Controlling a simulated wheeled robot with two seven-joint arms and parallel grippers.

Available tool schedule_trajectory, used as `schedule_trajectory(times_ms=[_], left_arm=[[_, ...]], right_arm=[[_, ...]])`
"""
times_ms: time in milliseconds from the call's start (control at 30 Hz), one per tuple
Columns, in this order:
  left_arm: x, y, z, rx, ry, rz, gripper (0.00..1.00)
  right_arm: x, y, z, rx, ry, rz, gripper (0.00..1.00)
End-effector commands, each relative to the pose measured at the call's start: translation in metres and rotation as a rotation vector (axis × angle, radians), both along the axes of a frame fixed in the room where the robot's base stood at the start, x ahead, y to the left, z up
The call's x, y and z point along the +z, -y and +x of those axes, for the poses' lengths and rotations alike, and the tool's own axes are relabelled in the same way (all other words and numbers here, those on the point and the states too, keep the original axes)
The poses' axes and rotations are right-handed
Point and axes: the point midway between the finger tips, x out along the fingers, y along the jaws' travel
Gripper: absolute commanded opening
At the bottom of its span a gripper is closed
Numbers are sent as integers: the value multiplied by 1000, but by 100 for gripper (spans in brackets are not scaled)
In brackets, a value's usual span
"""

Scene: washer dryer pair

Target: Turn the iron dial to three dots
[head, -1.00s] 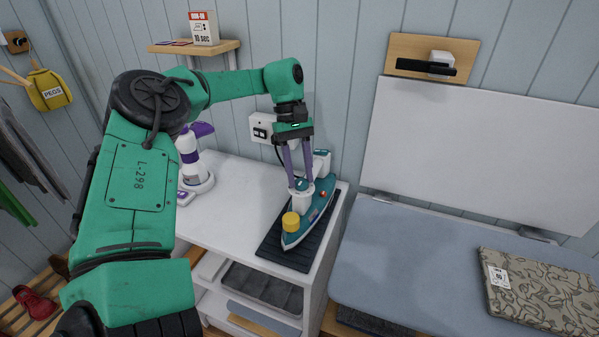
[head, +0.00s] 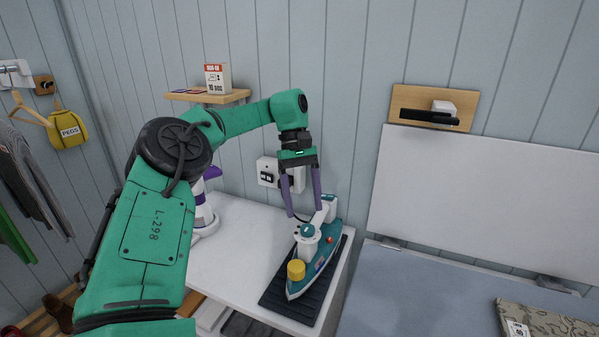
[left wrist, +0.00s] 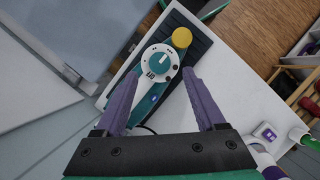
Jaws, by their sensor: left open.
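The teal iron (head: 318,262) lies on a dark ribbed mat (head: 291,299) on the white cabinet top. Its dial (head: 307,231) is a white post with a teal cap. The left wrist view shows the dial (left wrist: 160,62) from above, with a pale pointer bar and small dark marks around it; which mark the pointer meets is too small to tell. A yellow knob (head: 296,269) sits at the iron's near end. My left gripper (head: 304,214) is open and empty just above and behind the dial, apart from it. My right gripper is not in view.
A blue-grey padded board (head: 420,300) with a folded patterned cloth (head: 540,322) lies to the right. A white upright panel (head: 490,200) stands behind it. A wall socket (head: 267,172) and a shelf with a box (head: 217,79) are behind my arm.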

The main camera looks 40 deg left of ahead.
Motion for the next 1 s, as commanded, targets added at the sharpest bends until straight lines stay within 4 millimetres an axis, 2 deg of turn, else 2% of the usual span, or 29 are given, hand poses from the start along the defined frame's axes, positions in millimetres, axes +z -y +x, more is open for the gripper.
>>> schedule_trajectory(times_ms=[100, 167, 333, 400, 567, 1000], left_arm=[[33, -12, 6, 5, -1, 6, 72], [47, -16, 9, 3, -2, 6, 72], [87, -27, 14, 0, -5, 2, 72], [96, -31, 15, 0, -6, 1, 72], [101, -35, 18, -2, -3, 0, 72], [97, -35, 18, -1, 0, 0, 72]], right_arm=[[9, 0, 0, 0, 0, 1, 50], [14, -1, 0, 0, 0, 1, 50], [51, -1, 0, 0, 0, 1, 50], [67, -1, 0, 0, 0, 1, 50], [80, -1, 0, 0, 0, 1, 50], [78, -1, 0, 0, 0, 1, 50]])
